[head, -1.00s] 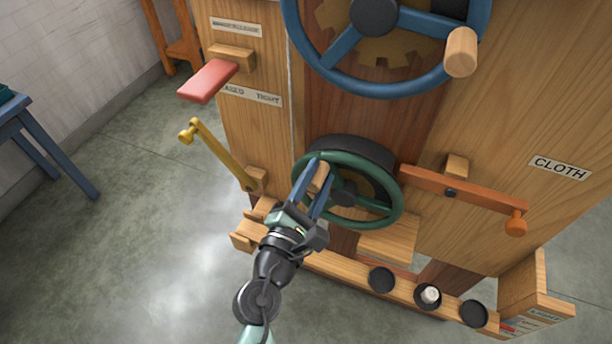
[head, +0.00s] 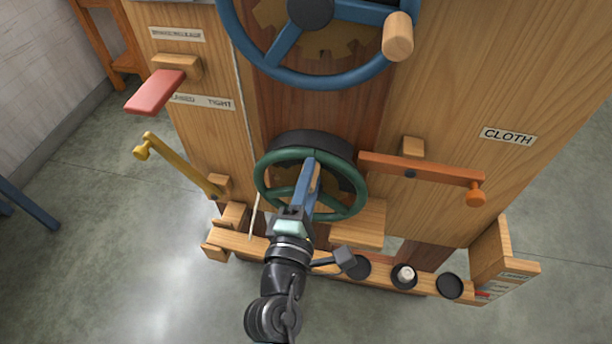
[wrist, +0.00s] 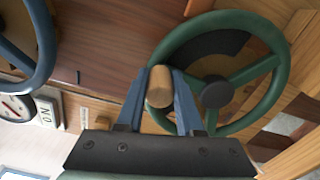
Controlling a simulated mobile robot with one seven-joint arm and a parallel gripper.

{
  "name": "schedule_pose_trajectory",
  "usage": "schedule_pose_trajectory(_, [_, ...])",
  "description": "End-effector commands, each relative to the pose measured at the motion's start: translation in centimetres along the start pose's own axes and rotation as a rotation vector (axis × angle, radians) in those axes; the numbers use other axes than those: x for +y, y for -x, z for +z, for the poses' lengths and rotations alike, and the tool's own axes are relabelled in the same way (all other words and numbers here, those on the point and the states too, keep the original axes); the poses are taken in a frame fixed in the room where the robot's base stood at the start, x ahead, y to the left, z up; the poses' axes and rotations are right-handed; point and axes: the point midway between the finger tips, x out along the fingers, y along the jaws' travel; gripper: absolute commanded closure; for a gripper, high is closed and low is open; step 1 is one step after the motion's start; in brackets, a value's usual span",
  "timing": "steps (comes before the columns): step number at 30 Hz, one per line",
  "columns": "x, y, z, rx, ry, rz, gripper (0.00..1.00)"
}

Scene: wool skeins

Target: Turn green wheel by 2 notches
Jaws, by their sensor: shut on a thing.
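The green wheel (head: 270,162) is mounted low on the wooden machine front, with spokes and a dark hub. It also shows in the wrist view (wrist: 262,62). Its wooden handle (wrist: 160,86) stands between the two blue fingers of my gripper (wrist: 160,92), which are shut on it. In the head view my gripper (head: 310,178) reaches up from below and covers the wheel's middle and most of the handle.
A larger blue wheel (head: 283,78) with a wooden handle is above. A red lever (head: 155,91) and a yellow lever (head: 182,166) are at left, an orange lever (head: 425,170) at right. A wooden rail (head: 330,270) with black cups runs below.

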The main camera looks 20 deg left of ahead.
Motion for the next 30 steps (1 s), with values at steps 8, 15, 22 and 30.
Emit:
schedule_pose_trajectory(8, [-0.1, 0.0, 0.0, 0.000, -0.004, -0.003, 1.00])
schedule_pose_trajectory(15, [-0.1, 0.0, 0.0, 0.000, -0.003, -0.002, 0.43])
schedule_pose_trajectory(22, [-0.1, 0.0, 0.0, 0.000, -0.003, -0.001, 0.34])
schedule_pose_trajectory(30, [-0.2, 1.1, 0.0, 0.001, -0.003, -0.002, 0.34])
